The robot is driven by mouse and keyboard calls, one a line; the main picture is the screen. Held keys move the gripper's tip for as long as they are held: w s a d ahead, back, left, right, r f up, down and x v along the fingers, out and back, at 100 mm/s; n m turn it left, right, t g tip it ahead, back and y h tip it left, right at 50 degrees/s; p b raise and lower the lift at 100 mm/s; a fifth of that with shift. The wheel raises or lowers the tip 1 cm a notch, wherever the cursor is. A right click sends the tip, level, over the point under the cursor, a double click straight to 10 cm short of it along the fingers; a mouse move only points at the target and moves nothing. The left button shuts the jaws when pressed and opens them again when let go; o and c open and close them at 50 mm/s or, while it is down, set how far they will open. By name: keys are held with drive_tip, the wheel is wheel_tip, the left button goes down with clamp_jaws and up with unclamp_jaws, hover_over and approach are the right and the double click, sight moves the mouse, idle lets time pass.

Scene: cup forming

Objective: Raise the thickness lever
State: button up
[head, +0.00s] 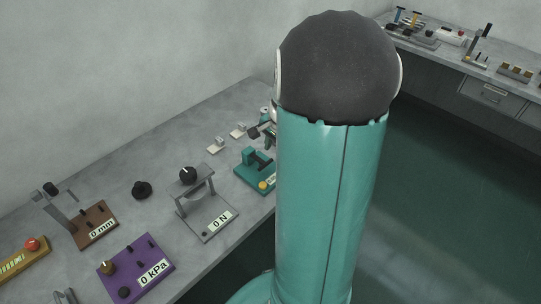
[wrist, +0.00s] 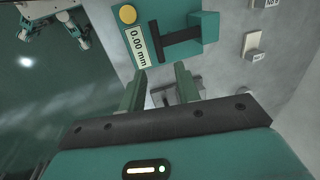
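A teal gauge (head: 254,172) with a black lever, a yellow button and a label stands on the bench, partly hidden by my arm in the head view. In the wrist view the teal gauge (wrist: 203,27) reads 0.00 mm, and its black T-shaped lever (wrist: 182,35) lies beyond my fingertips. My gripper (wrist: 160,70) is open, its two teal fingers apart with nothing held between them. The fingertips are near the gauge's lower edge in the picture; I cannot tell their exact distance from the lever. In the head view my arm hides most of the gripper.
A grey frame device (head: 207,213) reading 0 N stands left of the gauge. Further left are a purple box (head: 137,268) reading 0 kPa and a brown device (head: 95,225) reading 0 mm. Small pale blocks (head: 216,146) lie behind the gauge. Another bench (head: 441,52) stands far right.

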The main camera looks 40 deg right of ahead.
sight(271, 160)
drive_tip(key=f, duration=0.2)
drive_tip(key=w+f, duration=0.1)
drive_tip(key=f, duration=0.1)
drive_tip(key=shift+f, duration=0.1)
clamp_jaws()
